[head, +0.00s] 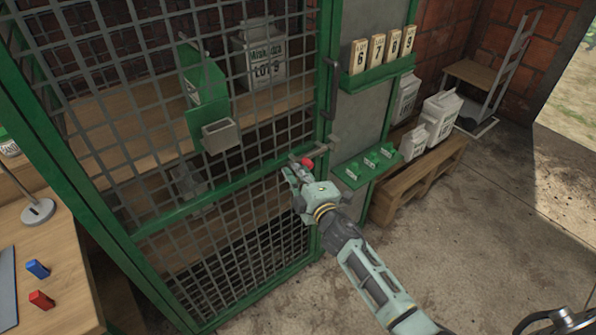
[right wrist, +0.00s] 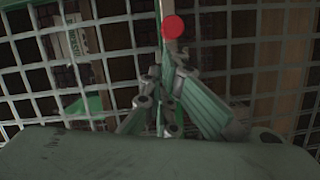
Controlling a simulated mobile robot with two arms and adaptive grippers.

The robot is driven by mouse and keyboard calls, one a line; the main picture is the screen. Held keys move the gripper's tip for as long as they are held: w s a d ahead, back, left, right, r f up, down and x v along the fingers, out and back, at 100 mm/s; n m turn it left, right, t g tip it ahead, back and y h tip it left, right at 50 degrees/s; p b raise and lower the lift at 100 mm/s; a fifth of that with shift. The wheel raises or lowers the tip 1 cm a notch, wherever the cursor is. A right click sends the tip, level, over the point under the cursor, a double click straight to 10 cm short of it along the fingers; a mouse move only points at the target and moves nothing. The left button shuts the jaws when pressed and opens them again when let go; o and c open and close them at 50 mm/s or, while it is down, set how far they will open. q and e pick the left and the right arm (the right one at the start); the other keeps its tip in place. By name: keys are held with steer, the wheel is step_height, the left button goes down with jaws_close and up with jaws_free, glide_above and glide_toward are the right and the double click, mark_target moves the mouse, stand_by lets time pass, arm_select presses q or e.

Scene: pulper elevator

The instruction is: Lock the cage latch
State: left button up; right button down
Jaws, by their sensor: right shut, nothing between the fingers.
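The cage door (head: 222,185) is green-framed wire mesh and looks closed against the post at its right. The latch (head: 318,148) is a grey metal bar with a red knob (head: 307,162) at the door's right edge. The red knob also shows in the right wrist view (right wrist: 173,26), just beyond my fingertips. My right gripper (head: 291,172) is shut and empty, right at the latch, close below and left of the knob. I cannot tell whether it touches the knob. The bar's far end is partly hidden. My left gripper is not in view.
A dark handle (head: 330,92) stands above the latch.

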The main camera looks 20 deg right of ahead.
mark_target(312, 164)
steer(key=d, duration=0.1)
steer(key=w+d, duration=0.1)
steer(key=d, duration=0.1)
steer(key=w+d, duration=0.1)
steer(key=d, duration=0.1)
steer(key=shift+d, duration=0.1)
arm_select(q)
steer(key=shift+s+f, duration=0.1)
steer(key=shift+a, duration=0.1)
arm_select(e)
steer(key=shift+s, duration=0.1)
